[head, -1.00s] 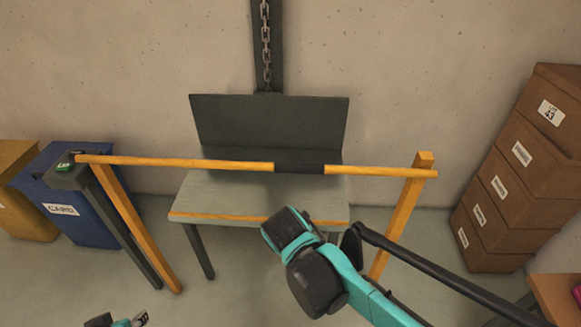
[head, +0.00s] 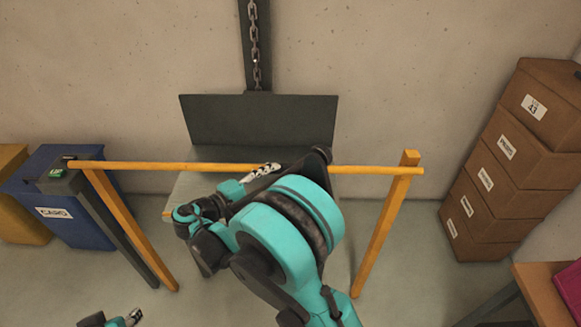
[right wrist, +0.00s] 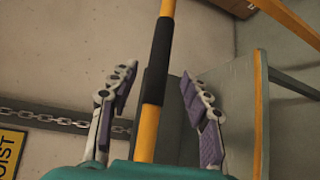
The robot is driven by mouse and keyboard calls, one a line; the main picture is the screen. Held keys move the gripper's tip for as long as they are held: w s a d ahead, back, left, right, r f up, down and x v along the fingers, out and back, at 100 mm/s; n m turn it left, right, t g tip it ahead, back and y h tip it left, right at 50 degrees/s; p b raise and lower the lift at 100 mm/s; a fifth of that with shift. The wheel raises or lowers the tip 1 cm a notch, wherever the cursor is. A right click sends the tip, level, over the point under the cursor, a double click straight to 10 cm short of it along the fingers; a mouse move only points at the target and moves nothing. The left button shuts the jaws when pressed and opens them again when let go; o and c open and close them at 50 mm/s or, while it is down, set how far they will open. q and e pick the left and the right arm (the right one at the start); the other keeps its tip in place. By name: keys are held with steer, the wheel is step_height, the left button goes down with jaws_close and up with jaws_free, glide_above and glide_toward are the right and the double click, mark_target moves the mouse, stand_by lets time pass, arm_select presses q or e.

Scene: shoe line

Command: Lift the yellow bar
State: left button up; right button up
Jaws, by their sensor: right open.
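The yellow bar (head: 140,165) lies level across the frame, from the dark post at the left to the yellow post (head: 385,235) at the right. Its black grip sleeve is mostly hidden by my right arm in the head view, but the sleeve (right wrist: 157,65) shows in the right wrist view. My right gripper (head: 262,172) is at the middle of the bar. In the right wrist view the right gripper (right wrist: 157,75) is open, with its fingers apart on either side of the sleeve. My left gripper (head: 130,318) shows only partly at the bottom left, far from the bar.
A grey bench with a dark back panel (head: 255,120) stands behind the bar, below a hanging chain (head: 253,45). Blue (head: 85,228) and yellow (head: 20,220) bins stand at the left. Brown boxes (head: 510,150) are stacked at the right, near a table (head: 535,295).

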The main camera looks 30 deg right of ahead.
mark_target(285, 172)
steer(key=b+x, duration=0.2)
steer(key=x, duration=0.5)
steer(key=shift+w+d, duration=0.1)
steer(key=shift+d, duration=0.25)
jaws_close()
